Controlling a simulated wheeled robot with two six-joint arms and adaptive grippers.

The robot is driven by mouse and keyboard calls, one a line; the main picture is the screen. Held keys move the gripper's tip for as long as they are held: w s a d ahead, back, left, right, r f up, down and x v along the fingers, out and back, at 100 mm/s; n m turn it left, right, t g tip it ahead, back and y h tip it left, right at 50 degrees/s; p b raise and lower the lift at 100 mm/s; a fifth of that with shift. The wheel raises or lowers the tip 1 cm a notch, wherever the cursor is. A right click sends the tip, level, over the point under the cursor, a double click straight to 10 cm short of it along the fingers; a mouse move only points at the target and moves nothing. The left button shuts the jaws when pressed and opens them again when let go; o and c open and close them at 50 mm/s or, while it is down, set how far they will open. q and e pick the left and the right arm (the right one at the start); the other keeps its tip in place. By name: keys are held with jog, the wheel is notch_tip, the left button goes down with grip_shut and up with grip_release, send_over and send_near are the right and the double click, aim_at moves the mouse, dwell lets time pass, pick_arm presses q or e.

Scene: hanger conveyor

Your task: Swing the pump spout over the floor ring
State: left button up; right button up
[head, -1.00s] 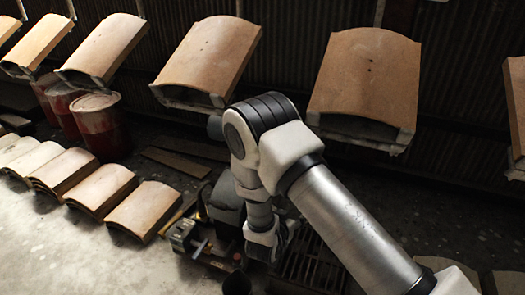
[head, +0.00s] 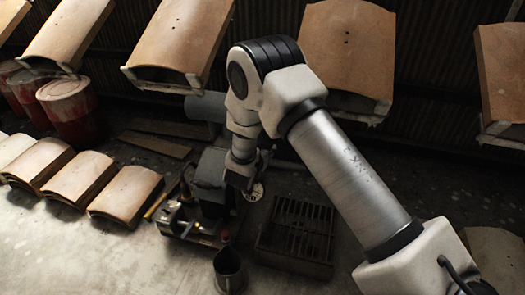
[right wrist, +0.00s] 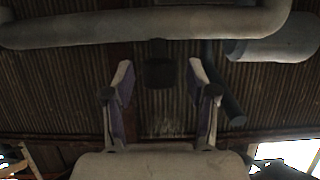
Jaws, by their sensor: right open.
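The grey pump machine (head: 209,180) stands on a low base (head: 197,229) on the floor, left of my right gripper (head: 240,178) in the head view. My forearm and wrist hide part of it. In the right wrist view my right gripper (right wrist: 161,88) is open, with its two fingers apart. A short dark cylinder (right wrist: 159,65) shows between and beyond the fingertips; I cannot tell whether it is the spout's end. A white round piece with dark marks (head: 255,192) lies just right of the gripper; I cannot tell whether it is the floor ring. My left gripper is out of view.
A dark can (head: 230,270) stands in front of the pump. A slatted dark crate (head: 297,234) is to the right. Curved tiles (head: 125,195) line the floor at left, and others hang above (head: 347,45). Red drums (head: 73,108) stand behind. A thick pipe (right wrist: 140,27) crosses the wrist view.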

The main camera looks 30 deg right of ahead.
grip_shut()
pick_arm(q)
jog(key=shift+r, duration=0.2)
pick_arm(e)
jog(key=shift+a, duration=0.1)
